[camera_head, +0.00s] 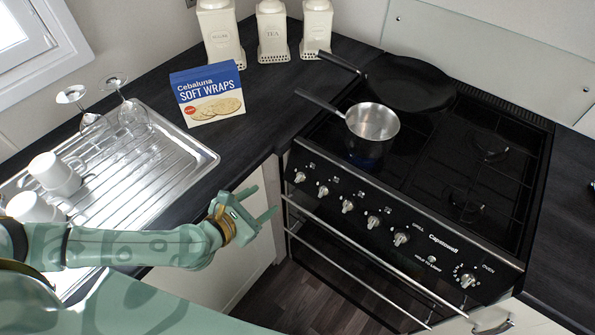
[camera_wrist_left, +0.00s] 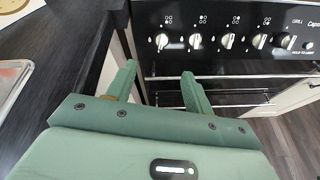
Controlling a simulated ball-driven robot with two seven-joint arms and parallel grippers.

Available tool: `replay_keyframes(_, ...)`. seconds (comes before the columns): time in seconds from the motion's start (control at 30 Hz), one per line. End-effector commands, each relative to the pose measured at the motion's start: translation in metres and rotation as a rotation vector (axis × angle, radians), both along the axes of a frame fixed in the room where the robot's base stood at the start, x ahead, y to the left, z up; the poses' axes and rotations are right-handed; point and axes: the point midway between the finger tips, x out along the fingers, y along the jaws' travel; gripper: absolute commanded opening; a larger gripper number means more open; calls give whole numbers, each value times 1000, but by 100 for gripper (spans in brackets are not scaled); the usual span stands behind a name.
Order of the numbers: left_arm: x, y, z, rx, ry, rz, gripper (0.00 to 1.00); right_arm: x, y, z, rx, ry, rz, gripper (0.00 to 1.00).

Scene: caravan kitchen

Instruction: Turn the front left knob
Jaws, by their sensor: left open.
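A row of silver knobs runs along the stove's front panel. The leftmost knob (camera_head: 299,176) also shows in the left wrist view (camera_wrist_left: 161,40), with several more to its right. Burner symbols sit above the knobs, too small to read, so I cannot tell which one they mark as front left. My left gripper (camera_head: 264,200) is open and empty, left of the panel and apart from the knobs. In the left wrist view its fingers (camera_wrist_left: 158,70) point toward the panel, with the leftmost knob just beyond and between the fingertips. My right gripper is not in view.
A saucepan (camera_head: 372,122) stands on the stove with a bluish glow below it; a black frying pan (camera_head: 410,83) is behind. Oven rails (camera_head: 350,262) run below the knobs. The worktop edge, wraps box (camera_head: 208,93) and draining board (camera_head: 175,158) lie left. Space before the panel is clear.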

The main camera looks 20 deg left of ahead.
Motion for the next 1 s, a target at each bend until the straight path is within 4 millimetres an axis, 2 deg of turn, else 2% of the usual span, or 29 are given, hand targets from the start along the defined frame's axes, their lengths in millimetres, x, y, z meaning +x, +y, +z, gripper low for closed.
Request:
replay_keyframes(0.1,23,-9,-11,0,-4,-2,52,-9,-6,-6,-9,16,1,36)
replay_keyframes(0.27,60,-24,-27,2,-6,-2,52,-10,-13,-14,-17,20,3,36)
replay_keyframes(0.4,90,-35,-41,4,-6,-4,52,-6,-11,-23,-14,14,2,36)
replay_keyframes(0.53,111,-43,-50,5,-5,-3,52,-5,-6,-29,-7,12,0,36)
replay_keyframes(0.7,126,-48,-56,6,-4,-3,52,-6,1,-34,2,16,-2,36)
replay_keyframes(1.0,129,-50,-56,5,-5,-5,52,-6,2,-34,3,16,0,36)
